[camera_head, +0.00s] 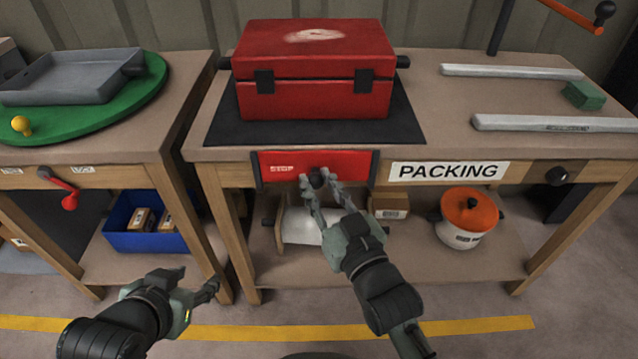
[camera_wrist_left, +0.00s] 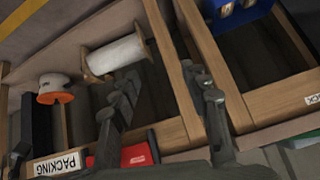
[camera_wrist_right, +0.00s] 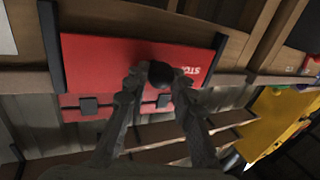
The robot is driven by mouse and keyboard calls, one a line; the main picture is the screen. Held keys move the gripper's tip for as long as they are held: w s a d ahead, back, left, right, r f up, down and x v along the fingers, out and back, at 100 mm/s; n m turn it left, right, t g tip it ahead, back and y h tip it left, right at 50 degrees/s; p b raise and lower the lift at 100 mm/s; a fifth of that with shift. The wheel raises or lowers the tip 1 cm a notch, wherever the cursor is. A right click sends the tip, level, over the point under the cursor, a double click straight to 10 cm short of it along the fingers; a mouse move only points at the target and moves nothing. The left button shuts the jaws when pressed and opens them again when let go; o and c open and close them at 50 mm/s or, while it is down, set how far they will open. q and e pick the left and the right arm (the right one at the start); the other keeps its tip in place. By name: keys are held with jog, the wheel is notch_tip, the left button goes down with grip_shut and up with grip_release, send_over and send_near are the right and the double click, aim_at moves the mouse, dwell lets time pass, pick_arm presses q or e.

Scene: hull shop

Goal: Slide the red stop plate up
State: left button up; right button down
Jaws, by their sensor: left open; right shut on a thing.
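The red stop plate (camera_head: 345,164) sits between two dark side rails on the front edge of the packing bench, below the red toolbox. It also shows in the right wrist view (camera_wrist_right: 105,57). Its dark round knob (camera_wrist_right: 160,73) sticks out near the plate's lower edge in the head view. My right gripper (camera_head: 318,180) is shut on this knob, one finger on each side. My left gripper (camera_head: 200,281) is open and empty, low in front of the bench and well away from the plate. In the left wrist view, part of the red plate (camera_wrist_left: 137,154) shows beyond its fingers.
A red toolbox (camera_head: 318,95) stands on a dark mat (camera_head: 225,128) directly above the plate. A "PACKING" label (camera_head: 446,171) is to the right. An orange-lidded pot (camera_head: 469,216) and a white roll (camera_head: 303,226) sit on the lower shelf, with a blue bin (camera_head: 128,238) at left.

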aim_at(320, 167)
jog(key=shift+r+p, duration=0.3)
notch_tip(320, 167, up, 4)
jog(key=p, duration=0.4)
jog(key=shift+r, duration=0.25)
jog(key=c, duration=1.5)
grip_release()
jog(key=shift+a+r, duration=0.1)
jog(key=shift+r, duration=0.05)
pick_arm(q)
jog(key=s+a+f+g+y, duration=0.1)
jog(key=s+a+f+g, duration=0.1)
jog(key=f, duration=0.3)
jog(key=s+a+f+n+g, duration=0.1)
jog(key=s+a+f+g, duration=0.2)
jog(key=s+a+f, duration=0.1)
jog(key=shift+s+a+f+y, duration=0.25)
jog(key=shift+f+y, duration=0.15)
jog(key=shift+f, duration=0.3)
pick_arm(e)
jog(key=shift+o, duration=1)
jog(key=shift+f, duration=0.2)
jog(key=v, duration=0.7)
jog(key=shift+s, duration=0.25)
